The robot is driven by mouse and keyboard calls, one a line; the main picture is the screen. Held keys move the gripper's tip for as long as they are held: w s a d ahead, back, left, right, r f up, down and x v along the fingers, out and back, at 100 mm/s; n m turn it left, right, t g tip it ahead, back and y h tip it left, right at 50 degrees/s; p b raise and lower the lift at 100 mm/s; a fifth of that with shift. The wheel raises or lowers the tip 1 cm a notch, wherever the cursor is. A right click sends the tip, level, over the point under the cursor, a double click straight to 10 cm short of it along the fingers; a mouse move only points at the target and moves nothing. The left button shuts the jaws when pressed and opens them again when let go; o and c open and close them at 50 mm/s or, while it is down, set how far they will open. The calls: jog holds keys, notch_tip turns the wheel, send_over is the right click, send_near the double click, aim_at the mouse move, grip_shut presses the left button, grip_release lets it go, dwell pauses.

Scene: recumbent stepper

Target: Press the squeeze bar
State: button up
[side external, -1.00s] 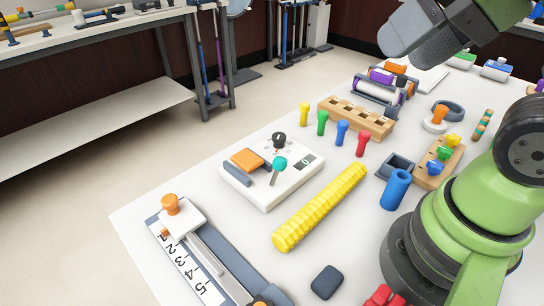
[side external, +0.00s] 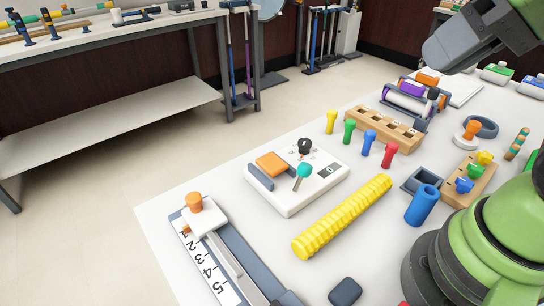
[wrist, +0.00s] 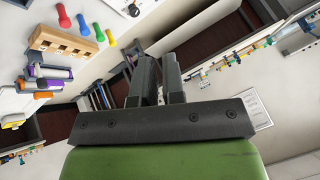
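A white control box (side external: 330,187) sits on the table in the side view. It carries an orange pad (side external: 271,164), a slim dark blue-grey bar (side external: 260,177) along its left edge, a teal-tipped lever and a black knob. I take the slim bar to be the squeeze bar, but no label confirms it. My gripper (side external: 436,56) is high at the upper right, well away from the box. In the wrist view its two fingers (wrist: 160,62) stand close together with only a narrow gap and nothing held. The box shows only as a corner (wrist: 112,6) at the top there.
A yellow ribbed roller (side external: 342,217) lies right of the box. Colored pegs stand before a wooden block (side external: 384,130), with a purple-and-white roller device (side external: 411,99) behind. A slider with a numbered scale (side external: 206,267) is at front left. Free table lies around the box.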

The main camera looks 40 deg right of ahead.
jog(key=w, duration=0.2)
jog(key=w+n+g, duration=0.1)
jog(key=w, duration=0.1)
jog(key=w+r+g, duration=0.1)
jog(key=w, duration=0.2)
jog(key=shift+w+a, duration=0.1)
jog(key=shift+a, duration=0.3)
grip_shut()
jog(key=n+g+h, duration=0.2)
jog(key=n+g, duration=0.1)
jog(key=g, duration=0.2)
send_over(273, 163)
notch_tip(273, 163, down, 12)
jog(key=shift+f, duration=0.1)
jog(key=shift+f, duration=0.15)
notch_tip(273, 163, down, 14)
jog(key=shift+r, duration=0.1)
